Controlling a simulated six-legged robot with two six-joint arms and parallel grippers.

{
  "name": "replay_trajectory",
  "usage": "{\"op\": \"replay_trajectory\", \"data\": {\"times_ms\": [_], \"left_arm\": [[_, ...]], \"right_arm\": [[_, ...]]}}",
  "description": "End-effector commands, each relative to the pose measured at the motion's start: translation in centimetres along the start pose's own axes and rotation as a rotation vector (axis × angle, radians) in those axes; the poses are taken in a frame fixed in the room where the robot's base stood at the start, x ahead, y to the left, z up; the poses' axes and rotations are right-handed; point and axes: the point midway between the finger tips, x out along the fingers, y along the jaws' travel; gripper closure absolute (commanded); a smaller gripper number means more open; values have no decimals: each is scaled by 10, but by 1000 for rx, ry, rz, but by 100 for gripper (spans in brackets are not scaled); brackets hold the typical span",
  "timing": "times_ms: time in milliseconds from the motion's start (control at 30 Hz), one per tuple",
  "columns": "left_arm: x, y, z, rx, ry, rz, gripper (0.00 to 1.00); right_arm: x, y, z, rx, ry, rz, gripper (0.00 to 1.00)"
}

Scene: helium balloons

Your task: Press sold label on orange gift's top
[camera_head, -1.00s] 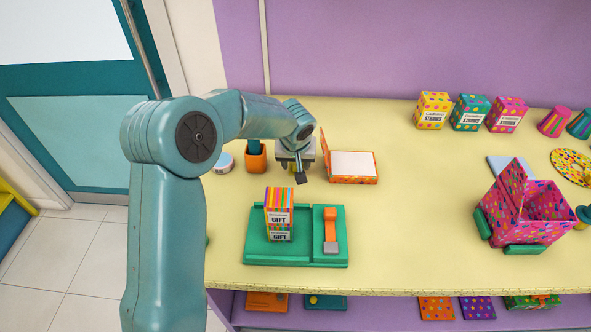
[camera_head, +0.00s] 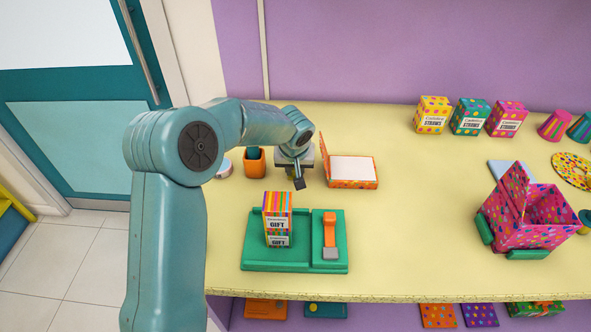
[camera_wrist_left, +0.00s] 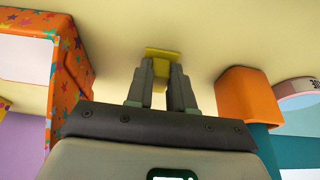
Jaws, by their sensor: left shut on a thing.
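My right gripper is not in view.
An orange tool with a grey end (camera_head: 330,236) lies on the tray's right part. An orange cup (camera_head: 254,162) and an open orange box (camera_head: 351,184) flank my gripper. A pink box (camera_head: 526,217) stands at right. The table's middle is clear.

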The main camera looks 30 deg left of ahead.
Motion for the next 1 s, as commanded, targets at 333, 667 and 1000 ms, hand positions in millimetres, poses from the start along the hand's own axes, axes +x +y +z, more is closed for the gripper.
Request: {"op": "replay_trajectory", "data": {"times_ms": [333,667,1000], "left_arm": [[-11,0,-4,0,1,0,100],[-19,0,-7,0,1,0,100],[-18,0,-7,0,1,0,100]], "right_arm": [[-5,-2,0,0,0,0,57],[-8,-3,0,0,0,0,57],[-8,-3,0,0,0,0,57]]}}
